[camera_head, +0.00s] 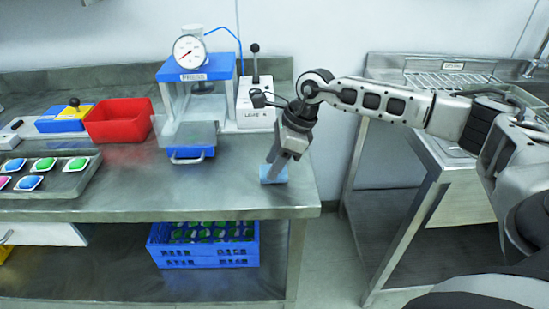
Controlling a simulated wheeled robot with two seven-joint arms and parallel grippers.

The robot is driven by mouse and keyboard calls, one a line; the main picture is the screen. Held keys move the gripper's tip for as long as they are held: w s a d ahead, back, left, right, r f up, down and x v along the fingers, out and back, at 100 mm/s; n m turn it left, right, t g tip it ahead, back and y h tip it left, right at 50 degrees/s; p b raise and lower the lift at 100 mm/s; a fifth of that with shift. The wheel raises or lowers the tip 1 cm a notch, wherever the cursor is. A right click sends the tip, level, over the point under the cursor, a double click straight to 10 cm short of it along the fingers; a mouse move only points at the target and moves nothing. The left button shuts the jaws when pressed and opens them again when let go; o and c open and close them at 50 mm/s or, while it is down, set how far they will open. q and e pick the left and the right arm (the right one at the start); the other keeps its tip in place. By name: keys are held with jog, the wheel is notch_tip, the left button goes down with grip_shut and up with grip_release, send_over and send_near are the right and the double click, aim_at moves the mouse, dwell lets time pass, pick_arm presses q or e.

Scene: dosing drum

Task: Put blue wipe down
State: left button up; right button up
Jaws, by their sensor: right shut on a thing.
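A light blue wipe (274,174) is at the right part of the steel bench, near its front right corner. My right gripper (275,164) points down and is shut on the wipe. The wipe is at the bench surface; I cannot tell whether it rests on it or is just above. The fingers hide part of the wipe. My left gripper is not in view.
A press (196,80) with a gauge and a white lever box (256,102) stand behind the gripper. A red bin (118,121) and a tray (70,182) of coloured pods are at left. A blue crate (203,255) sits below. The bench's front middle is clear.

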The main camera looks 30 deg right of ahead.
jog(key=shift+f, duration=0.2)
jog(key=o, duration=1)
jog(key=shift+r, duration=0.15)
